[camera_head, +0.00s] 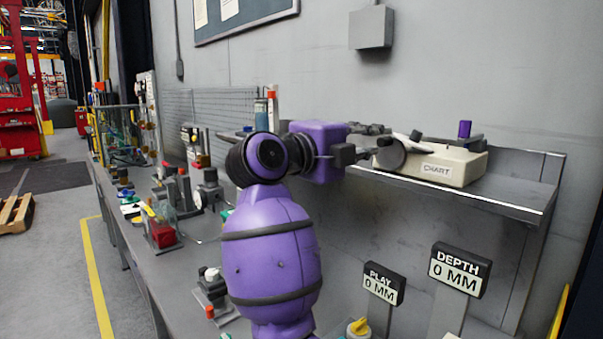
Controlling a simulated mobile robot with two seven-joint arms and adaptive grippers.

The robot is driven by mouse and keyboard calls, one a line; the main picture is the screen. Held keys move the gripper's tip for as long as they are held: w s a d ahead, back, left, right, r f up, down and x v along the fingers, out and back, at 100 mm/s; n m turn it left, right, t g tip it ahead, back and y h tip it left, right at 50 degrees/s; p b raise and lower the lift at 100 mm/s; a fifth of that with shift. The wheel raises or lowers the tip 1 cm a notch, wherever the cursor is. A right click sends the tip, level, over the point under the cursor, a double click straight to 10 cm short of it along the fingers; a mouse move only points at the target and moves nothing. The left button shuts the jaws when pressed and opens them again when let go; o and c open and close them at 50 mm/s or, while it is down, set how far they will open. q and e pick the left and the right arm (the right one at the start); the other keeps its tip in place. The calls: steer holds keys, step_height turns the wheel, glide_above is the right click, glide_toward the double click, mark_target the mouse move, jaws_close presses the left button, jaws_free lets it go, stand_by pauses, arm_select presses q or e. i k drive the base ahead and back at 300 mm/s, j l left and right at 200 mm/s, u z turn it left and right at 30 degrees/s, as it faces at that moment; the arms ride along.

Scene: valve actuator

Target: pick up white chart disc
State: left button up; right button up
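A cream box labelled CHART (455,170) sits on the grey wall shelf (500,197) at the right. A dark round piece (389,154) shows at its left end, and a dark bar lies across its top. I cannot clearly make out the white chart disc; the box top is partly hidden by my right gripper. My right gripper (368,144), on the purple arm, reaches over the shelf from the left, close to the left end of the box. Its dark fingers blend with the parts behind, so their opening is unclear. My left gripper is out of view.
A small purple-topped item (464,130) stands behind the box. DEPTH (458,270) and PLAY (383,284) signs, both reading 0 MM, stand below the shelf. The long grey bench at the left holds several fixtures, a red container (162,234) among them. The right shelf end is bare.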

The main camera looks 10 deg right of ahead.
mark_target(415, 138)
steer(key=k+j, duration=0.15)
steer(key=j, duration=0.15)
steer(key=k+j, duration=0.1)
steer(key=j, duration=0.25)
steer(key=k+j, duration=0.15)
steer(key=j, duration=0.15)
steer(key=k+j, duration=0.1)
steer(key=j, duration=0.25)
